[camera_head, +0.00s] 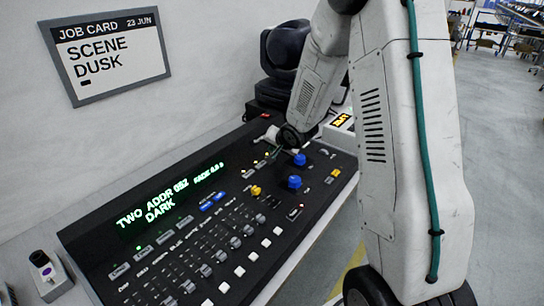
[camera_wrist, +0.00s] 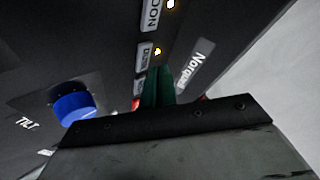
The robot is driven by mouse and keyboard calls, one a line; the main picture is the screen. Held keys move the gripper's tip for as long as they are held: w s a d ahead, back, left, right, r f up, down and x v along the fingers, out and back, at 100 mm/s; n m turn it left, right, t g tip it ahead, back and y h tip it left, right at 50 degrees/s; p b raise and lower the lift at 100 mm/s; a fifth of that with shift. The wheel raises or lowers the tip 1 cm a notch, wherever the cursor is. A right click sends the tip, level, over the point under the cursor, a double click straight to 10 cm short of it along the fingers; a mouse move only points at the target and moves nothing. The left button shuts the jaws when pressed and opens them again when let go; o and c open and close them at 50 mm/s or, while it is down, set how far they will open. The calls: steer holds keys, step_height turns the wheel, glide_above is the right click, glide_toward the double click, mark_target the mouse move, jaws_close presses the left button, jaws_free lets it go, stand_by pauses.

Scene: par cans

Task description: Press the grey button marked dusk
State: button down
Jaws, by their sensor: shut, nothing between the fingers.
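The console (camera_head: 150,275) carries a line of small grey buttons with lamps beside them. In the wrist view, one grey button (camera_wrist: 143,57) with a lit yellow lamp lies just ahead of my fingertips; its small lettering is too blurred to read surely as dusk. Another grey button (camera_wrist: 151,15), its label ending in "OON", lies beyond it, also with a lit lamp. My gripper (camera_wrist: 157,72) is shut and empty, its green fingers close over the panel beside the nearer button. I cannot tell whether they touch it. In the head view the fingertips (camera_head: 273,150) are small, above the console's far end.
A blue knob (camera_wrist: 74,104) marked TILT stands left of my gripper; two blue knobs (camera_head: 295,182) show in the head view. The display (camera_head: 160,200) reads DARK. A wall card (camera_head: 106,52) reads SCENE DUSK. A dark lamp head (camera_head: 285,45) stands behind the console.

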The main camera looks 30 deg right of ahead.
mark_target(289, 165)
steer(key=shift+r, duration=2.5)
